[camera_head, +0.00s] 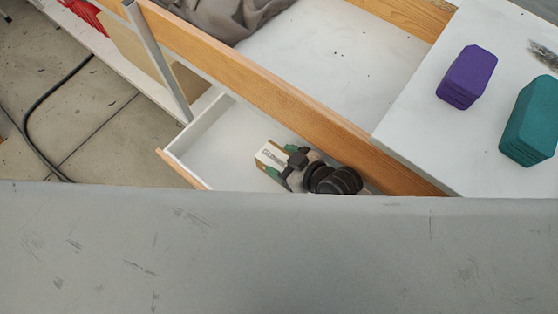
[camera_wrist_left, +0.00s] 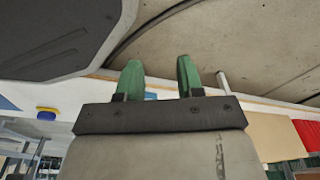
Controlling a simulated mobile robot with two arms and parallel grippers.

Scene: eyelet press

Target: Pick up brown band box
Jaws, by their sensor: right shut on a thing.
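The brown band box (camera_head: 269,155) lies in the open white drawer in the head view, a small box with a white face with dark lettering and a brown edge. My right gripper (camera_head: 284,163) reaches into the drawer and is shut on this box, its dark fingers with green tips at the box's right end. The gripper hides that end of the box. My left gripper (camera_wrist_left: 160,80) shows in the left wrist view, its two green fingers apart with nothing between them. It is away from the box and out of the head view.
The drawer (camera_head: 215,128) has low white walls around the box. A wooden rail (camera_head: 265,90) runs above it. A purple stack (camera_head: 467,77) and a teal stack (camera_head: 531,121) stand on the white top (camera_head: 425,140) at right. A grey surface (camera_head: 280,250) fills the foreground.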

